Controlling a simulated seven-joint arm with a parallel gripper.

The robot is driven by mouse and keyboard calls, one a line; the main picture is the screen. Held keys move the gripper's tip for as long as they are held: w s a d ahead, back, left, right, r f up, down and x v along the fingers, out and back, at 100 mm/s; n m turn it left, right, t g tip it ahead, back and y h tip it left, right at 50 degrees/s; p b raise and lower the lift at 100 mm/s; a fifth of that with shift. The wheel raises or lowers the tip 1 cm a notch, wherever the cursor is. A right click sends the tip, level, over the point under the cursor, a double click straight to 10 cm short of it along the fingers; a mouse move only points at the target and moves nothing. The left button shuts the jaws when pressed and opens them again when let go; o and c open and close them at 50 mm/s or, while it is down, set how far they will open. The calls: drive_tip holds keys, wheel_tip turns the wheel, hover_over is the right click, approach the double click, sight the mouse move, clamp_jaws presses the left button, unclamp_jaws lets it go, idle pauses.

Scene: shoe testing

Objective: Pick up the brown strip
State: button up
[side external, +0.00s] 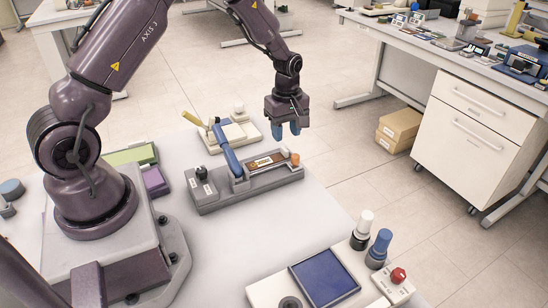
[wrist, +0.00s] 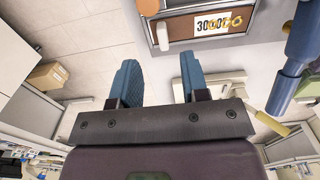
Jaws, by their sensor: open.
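The brown strip (side external: 279,158) lies along the top of a grey fixture (side external: 245,190) on the light table. My gripper (side external: 286,131) is above and just behind the fixture's right end in the side view, pointing down. Its blue fingers are apart with nothing between them. In the wrist view my gripper (wrist: 159,82) sits below the strip in the picture, clear of it.
A blue lever (side external: 228,150) rises from the fixture beside the strip; it also shows in the wrist view (wrist: 296,62). An orange-brown knob (side external: 295,158) stands at the fixture's right end. A cream device with a yellow handle (side external: 193,119) is behind. The table front has free room.

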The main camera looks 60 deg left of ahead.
sight(285, 149)
drive_tip(key=f, duration=0.5)
drive_tip(key=shift+s+d, duration=0.15)
drive_tip(key=shift+s, duration=0.05)
drive_tip(key=shift+r, duration=0.1)
clamp_jaws()
